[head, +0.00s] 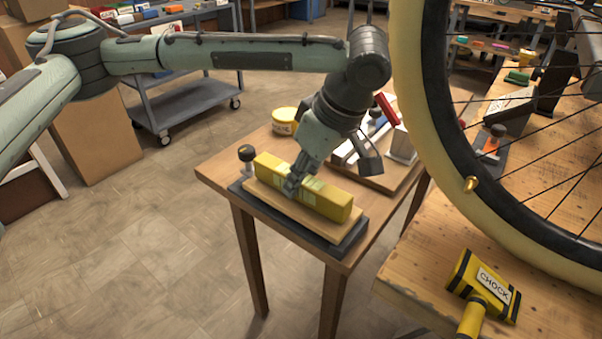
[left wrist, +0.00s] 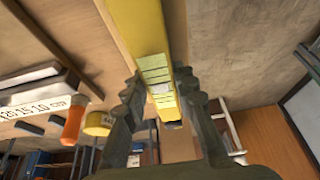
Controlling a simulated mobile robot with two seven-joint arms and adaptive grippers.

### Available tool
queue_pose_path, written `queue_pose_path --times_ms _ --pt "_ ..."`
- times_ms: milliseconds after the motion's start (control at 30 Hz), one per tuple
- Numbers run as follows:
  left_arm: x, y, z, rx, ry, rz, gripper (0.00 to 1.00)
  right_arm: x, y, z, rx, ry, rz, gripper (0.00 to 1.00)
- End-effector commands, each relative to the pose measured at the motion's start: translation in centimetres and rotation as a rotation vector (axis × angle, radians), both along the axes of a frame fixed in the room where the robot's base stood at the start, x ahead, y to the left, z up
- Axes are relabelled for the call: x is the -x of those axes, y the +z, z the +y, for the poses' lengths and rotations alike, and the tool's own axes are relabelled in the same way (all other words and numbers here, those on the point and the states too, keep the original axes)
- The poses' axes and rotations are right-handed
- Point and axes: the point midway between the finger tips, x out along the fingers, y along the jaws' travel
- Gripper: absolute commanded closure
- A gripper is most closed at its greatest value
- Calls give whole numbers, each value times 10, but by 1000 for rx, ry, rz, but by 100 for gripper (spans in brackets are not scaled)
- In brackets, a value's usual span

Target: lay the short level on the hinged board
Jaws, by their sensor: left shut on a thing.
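The short level (head: 335,204) is a yellow bar with pale green-white markings at its middle. It lies lengthwise along the hinged board (head: 262,196), a light wooden strip over a dark base with a black knob at its left end. The level looks in contact with the board, but a tiny gap cannot be ruled out. My left gripper (head: 292,187) comes down from above and is shut on the level's middle. In the left wrist view the fingers (left wrist: 160,85) stand on either side of the level (left wrist: 137,25). My right gripper is in neither view.
The small wooden table (head: 219,172) carries the board. A yellow round tub (head: 285,113) and a wooden tray with tools (head: 385,181) stand behind it. A large wheel (head: 440,150) and a yellow chock (head: 482,287) are at the right workbench.

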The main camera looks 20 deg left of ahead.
Motion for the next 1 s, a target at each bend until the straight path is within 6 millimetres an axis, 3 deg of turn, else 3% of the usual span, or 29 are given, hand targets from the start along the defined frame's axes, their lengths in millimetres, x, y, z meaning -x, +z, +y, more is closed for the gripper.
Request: queue_pose_path --times_ms 167,200,400,767,1000 --pt "0 -3 0 0 0 -1 100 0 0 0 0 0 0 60" --pt "0 -3 0 0 0 -1 72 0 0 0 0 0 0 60" --pt "0 -3 0 0 0 -1 49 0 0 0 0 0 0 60" --pt "1 1 -2 0 0 -1 49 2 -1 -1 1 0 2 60" --pt "5 40 -18 2 -2 -3 49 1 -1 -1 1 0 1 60"
